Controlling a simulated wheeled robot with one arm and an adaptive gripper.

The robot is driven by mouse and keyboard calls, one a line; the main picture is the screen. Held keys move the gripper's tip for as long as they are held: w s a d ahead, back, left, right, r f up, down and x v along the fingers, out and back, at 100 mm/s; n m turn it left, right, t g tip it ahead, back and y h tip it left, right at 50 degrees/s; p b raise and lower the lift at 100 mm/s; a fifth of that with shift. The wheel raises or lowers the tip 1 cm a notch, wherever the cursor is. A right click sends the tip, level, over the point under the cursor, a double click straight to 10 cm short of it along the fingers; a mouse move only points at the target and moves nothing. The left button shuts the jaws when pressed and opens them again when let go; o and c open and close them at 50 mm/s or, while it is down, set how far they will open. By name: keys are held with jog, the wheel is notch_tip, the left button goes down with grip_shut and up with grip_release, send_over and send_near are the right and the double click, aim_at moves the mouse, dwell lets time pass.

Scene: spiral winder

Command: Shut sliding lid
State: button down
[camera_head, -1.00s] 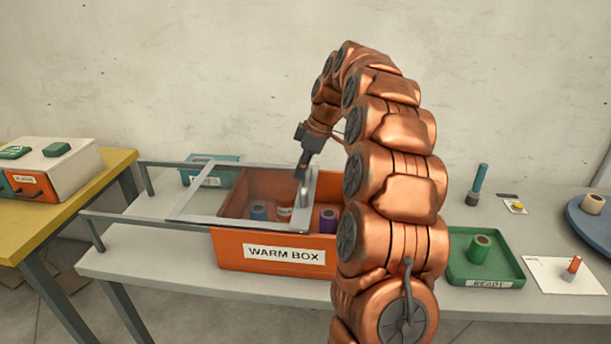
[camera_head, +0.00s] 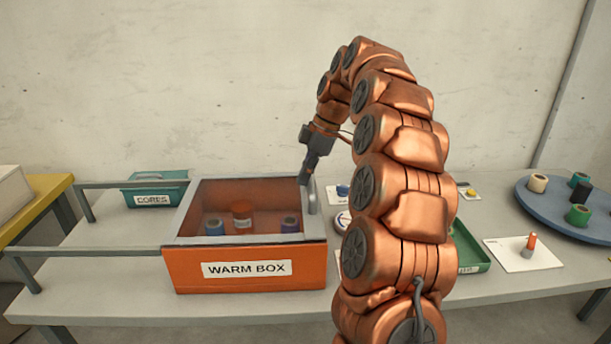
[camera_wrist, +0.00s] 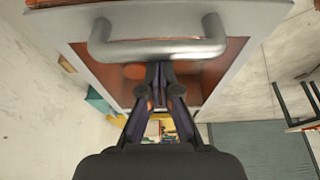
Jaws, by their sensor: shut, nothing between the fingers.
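The sliding lid (camera_head: 246,239) is a grey frame around a clear pane. It lies over the orange warm box (camera_head: 180,271), its frame matching the box rim closely. Its grey bar handle (camera_head: 312,196) stands at the right end. The handle also spans the top of the wrist view (camera_wrist: 158,47). My gripper (camera_head: 307,180) is shut and empty at the handle. In the wrist view my fingertips (camera_wrist: 158,75) are on the pane side of the bar, very close to it. I cannot tell whether they touch. Several colored spools show inside the box.
Two rails (camera_head: 95,251) run left from the box. A teal cores bin (camera_head: 153,200) stands behind them. A green tray (camera_head: 472,256), a white card (camera_head: 512,255) and a blue round tray (camera_head: 535,206) with spools lie right, beyond my arm.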

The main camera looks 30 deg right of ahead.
jog(key=shift+d, duration=0.2)
jog(key=shift+w+a+r, duration=0.25)
jog(key=shift+a+r, duration=0.05)
jog(key=shift+a, duration=0.25)
jog(key=shift+w+a+r, duration=0.25)
jog(key=shift+w+a, duration=0.05)
jog(key=shift+a, duration=0.3)
jog(key=shift+w+a+r, duration=0.25)
jog(key=shift+a+r, duration=0.05)
jog(key=shift+a, duration=0.25)
jog(key=p+v, duration=0.4)
jog(key=v, duration=0.5)
jog(key=shift+p, duration=0.3)
jog(key=shift+a, duration=0.1)
jog(key=shift+a, duration=0.1)
